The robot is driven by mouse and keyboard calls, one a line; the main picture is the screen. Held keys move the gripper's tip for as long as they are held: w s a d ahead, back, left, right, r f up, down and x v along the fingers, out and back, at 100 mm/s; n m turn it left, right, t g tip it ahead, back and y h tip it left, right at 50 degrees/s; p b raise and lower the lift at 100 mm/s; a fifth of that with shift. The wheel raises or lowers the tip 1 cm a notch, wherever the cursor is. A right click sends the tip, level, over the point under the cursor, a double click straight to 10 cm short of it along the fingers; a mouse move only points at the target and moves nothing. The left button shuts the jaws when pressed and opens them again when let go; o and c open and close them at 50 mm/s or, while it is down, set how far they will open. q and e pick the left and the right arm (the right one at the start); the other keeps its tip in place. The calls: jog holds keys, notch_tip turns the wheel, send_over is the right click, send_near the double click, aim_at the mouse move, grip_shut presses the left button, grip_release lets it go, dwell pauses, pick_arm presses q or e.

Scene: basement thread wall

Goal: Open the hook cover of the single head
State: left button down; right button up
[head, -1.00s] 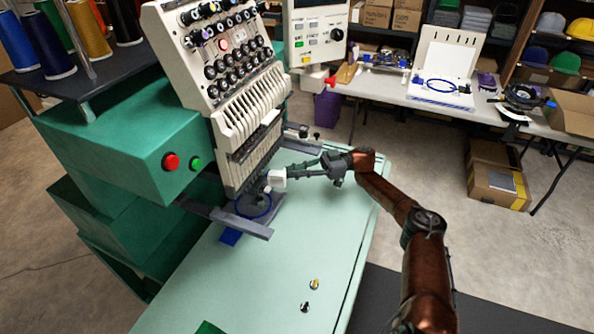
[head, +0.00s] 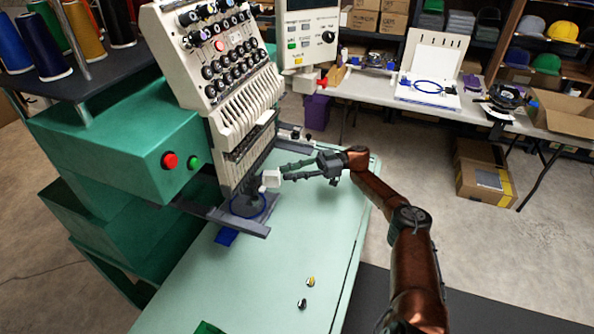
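The single embroidery head (head: 215,60) stands at the left above a pale green table. Below its needles is the sewing arm with a blue ring hoop (head: 248,204) around it. A small white block (head: 271,179), which looks like the hook cover, sits at the front of that arm; I cannot tell whether it is open. My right gripper (head: 284,173) reaches in from the right, with its two dark fingers apart and their tips at the block's right side. Whether they touch it is unclear. My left gripper is not in view.
Grey hoop bracket bars (head: 240,222) flank the sewing arm. A control panel (head: 310,38) hangs above right. A white table (head: 395,92) with hoops stands behind.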

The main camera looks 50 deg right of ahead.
jog(key=v, duration=0.6)
jog(key=shift+c, duration=0.7)
